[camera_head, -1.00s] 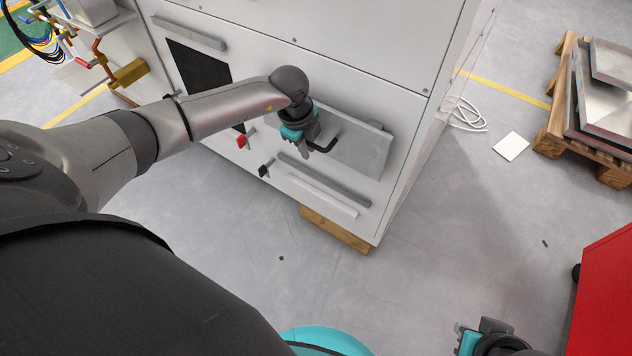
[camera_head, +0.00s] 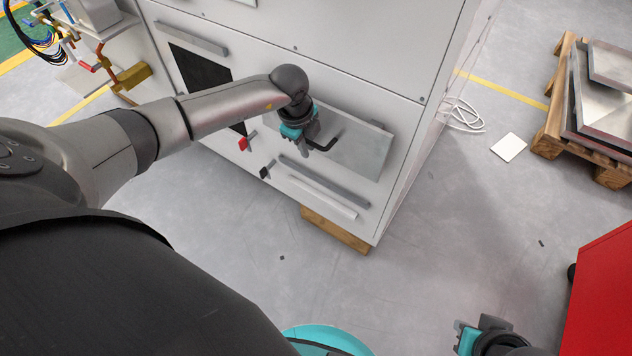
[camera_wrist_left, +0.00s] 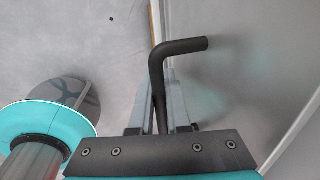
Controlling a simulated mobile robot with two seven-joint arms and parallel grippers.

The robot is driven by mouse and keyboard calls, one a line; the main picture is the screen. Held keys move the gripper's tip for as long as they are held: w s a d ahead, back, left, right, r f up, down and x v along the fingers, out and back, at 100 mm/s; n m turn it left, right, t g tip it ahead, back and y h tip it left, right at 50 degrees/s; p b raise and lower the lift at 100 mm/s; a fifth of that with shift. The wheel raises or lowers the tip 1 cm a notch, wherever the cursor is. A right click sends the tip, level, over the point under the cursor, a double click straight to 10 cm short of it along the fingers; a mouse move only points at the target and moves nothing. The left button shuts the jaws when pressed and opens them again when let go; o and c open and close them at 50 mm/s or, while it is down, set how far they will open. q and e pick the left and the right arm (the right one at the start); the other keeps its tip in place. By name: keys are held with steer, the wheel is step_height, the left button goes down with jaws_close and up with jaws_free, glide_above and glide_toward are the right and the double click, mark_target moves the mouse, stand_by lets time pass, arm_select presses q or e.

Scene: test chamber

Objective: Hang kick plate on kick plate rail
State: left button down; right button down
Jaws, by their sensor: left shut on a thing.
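The kick plate is a flat silver-grey metal panel (camera_head: 358,146) with a black bent handle (camera_head: 326,143), in front of the lower face of the white cabinet. My left gripper (camera_head: 311,142) is shut on the handle. In the left wrist view, my left gripper's fingers (camera_wrist_left: 157,115) flank the handle (camera_wrist_left: 180,47), with the plate (camera_wrist_left: 240,70) on the right. A long grey bar (camera_head: 325,182) on the cabinet, below the plate, looks like the kick plate rail. I cannot tell whether the plate touches it. My right gripper (camera_head: 461,334) is at the bottom, apart from everything; its jaw opening is unclear.
A white strip (camera_head: 322,198) and a wooden block (camera_head: 335,230) are low on the cabinet (camera_head: 345,75). A red switch handle (camera_head: 243,143) and a black one (camera_head: 265,171) are left of the bar. A red box (camera_head: 605,300) stands at right.

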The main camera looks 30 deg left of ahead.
arm_select(q)
steer(key=shift+w+r+p, duration=0.15)
steer(key=shift+r+p, duration=0.35)
steer(key=shift+r, duration=0.15)
steer(key=shift+w+r+p, duration=0.15)
steer(key=shift+r+p, duration=0.3)
steer(key=shift+r, duration=0.15)
steer(key=shift+s+t+p, duration=0.2)
steer(key=shift+t+p, duration=0.1)
steer(key=shift+p, duration=0.1)
stand_by(0.3)
steer(key=shift+w+r+t, duration=0.2)
steer(key=shift+t, duration=0.2)
steer(key=s+a+p, duration=0.1)
steer(key=s+p, duration=0.9)
steer(key=s, duration=0.3)
steer(key=shift+f, duration=0.2)
stand_by(0.8)
steer(key=shift+f, duration=0.1)
